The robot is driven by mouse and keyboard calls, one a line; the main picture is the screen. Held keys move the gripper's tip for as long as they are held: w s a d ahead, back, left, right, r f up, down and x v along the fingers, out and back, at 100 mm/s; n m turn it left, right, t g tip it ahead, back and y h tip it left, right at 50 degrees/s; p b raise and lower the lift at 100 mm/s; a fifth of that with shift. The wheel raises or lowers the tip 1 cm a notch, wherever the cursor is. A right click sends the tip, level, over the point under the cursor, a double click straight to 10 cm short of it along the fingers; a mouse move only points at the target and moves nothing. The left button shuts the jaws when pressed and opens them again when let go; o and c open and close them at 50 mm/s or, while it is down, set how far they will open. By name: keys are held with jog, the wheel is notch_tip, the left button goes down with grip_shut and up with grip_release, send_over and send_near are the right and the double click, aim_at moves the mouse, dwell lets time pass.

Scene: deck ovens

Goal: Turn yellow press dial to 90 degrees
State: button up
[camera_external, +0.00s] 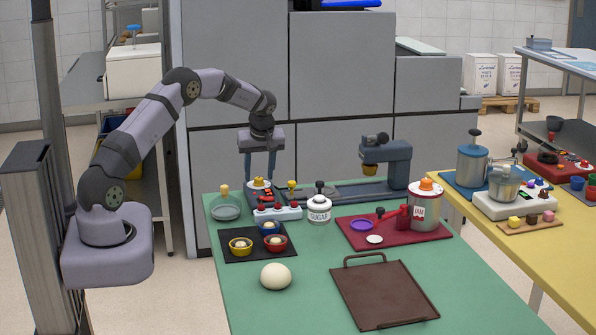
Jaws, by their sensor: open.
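A small yellow-orange dial (258,182) shows at the back left of the green table, on top of a small dark and red device (261,197). It looks like the press dial, but its angle is too small to read. My gripper (260,178) points straight down over it with two blue-grey fingers apart. The fingertips are at about the height of the dial, one on each side in this view. I cannot tell whether they touch it. Nothing is seen held between them.
A blue-grey machine (397,163) stands behind right.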

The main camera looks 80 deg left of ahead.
jog(key=shift+a+f, duration=0.25)
jog(key=shift+f, duration=0.3)
jog(key=c, duration=1)
